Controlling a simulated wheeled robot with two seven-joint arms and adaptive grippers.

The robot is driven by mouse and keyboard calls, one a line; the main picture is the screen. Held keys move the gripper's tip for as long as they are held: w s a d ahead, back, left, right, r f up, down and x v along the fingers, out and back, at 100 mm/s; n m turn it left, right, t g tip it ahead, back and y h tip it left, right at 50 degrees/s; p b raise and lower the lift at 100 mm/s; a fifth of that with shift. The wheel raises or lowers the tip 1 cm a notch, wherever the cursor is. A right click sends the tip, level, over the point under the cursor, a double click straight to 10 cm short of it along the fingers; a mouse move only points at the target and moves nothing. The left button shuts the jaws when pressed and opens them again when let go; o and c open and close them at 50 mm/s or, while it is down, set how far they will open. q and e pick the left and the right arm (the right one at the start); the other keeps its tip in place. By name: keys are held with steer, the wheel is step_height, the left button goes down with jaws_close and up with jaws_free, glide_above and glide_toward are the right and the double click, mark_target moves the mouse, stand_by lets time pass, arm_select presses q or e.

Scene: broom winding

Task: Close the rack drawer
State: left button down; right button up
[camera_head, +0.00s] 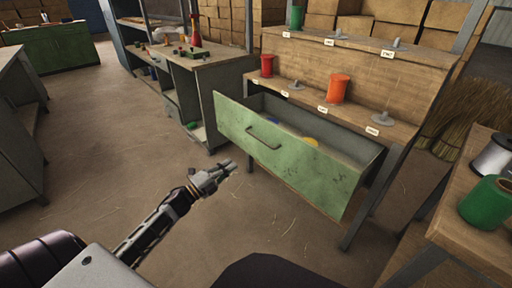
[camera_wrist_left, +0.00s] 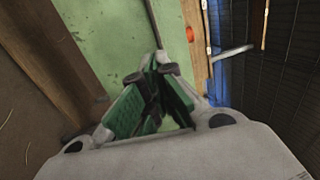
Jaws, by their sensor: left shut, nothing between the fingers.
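The rack drawer (camera_head: 290,150) is pulled out of the wooden rack. Its green front panel carries a dark bar handle (camera_head: 263,137). Inside lie a yellow item (camera_head: 310,141) and something blue, partly hidden by the front panel. My left gripper (camera_head: 229,167) is shut and empty, in front of the drawer and to the lower left of the handle. In the left wrist view the shut fingers (camera_wrist_left: 153,92) point toward the green drawer front (camera_wrist_left: 115,35); I cannot tell whether they touch it. My right gripper is not in view.
The rack shelf (camera_head: 353,114) holds a red spool (camera_head: 267,66), an orange spool (camera_head: 338,88) and grey pegs. A wooden table (camera_head: 470,227) at the right bears a green spool (camera_head: 487,203). A workbench (camera_head: 190,68) stands behind on the left. The floor left of the drawer is clear.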

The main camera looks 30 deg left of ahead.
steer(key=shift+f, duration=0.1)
arm_select(q)
steer(key=b+x, duration=0.4)
steer(key=x, duration=1)
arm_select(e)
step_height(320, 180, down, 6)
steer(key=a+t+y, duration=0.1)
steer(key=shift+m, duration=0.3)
arm_select(q)
steer(key=shift+d, duration=0.1)
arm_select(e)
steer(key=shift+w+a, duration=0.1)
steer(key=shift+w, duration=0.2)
